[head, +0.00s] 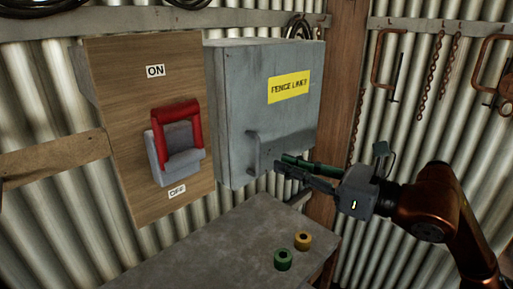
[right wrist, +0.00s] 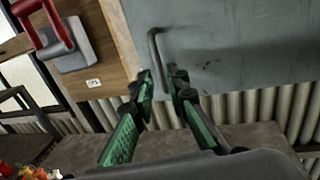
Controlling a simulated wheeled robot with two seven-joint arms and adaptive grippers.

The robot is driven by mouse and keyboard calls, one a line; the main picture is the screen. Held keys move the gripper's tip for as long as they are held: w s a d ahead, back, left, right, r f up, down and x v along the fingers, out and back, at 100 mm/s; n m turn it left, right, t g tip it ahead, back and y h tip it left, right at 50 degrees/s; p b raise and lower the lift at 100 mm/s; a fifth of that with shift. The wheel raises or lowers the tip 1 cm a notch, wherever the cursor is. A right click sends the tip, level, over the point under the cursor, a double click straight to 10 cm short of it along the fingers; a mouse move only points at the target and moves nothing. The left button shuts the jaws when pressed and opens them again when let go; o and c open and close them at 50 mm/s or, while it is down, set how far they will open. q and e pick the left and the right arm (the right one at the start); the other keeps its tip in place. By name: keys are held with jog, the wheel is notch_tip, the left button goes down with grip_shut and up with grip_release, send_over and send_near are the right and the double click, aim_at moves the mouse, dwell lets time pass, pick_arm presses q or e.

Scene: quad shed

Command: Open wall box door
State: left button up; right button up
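The grey wall box (head: 240,95) hangs on the corrugated wall with its door shut. Its door has a yellow label (head: 289,88) and a grey bar handle (head: 254,153) low on the left side. My right gripper (head: 283,165) is just right of and below the handle, its green-padded fingers pointing at it. In the right wrist view the fingers (right wrist: 161,80) are apart, and the handle (right wrist: 155,50) lines up with the gap between their tips. I cannot tell whether they touch it. My left gripper is not in view.
A wooden board with a red-handled switch (head: 177,140) is left of the box. A grey bench (head: 215,245) below carries a green roll (head: 282,260) and a yellow roll (head: 302,240). Chains and clamps hang on the right wall (head: 400,75).

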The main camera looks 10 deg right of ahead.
aim_at(259, 171)
jog(key=p+x, duration=0.3)
jog(key=x, duration=0.5)
jog(key=shift+s+f, duration=0.1)
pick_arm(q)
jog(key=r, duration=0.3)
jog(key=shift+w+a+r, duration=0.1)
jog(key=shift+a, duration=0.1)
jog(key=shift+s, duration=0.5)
pick_arm(e)
grip_shut()
jog(key=shift+s, duration=0.1)
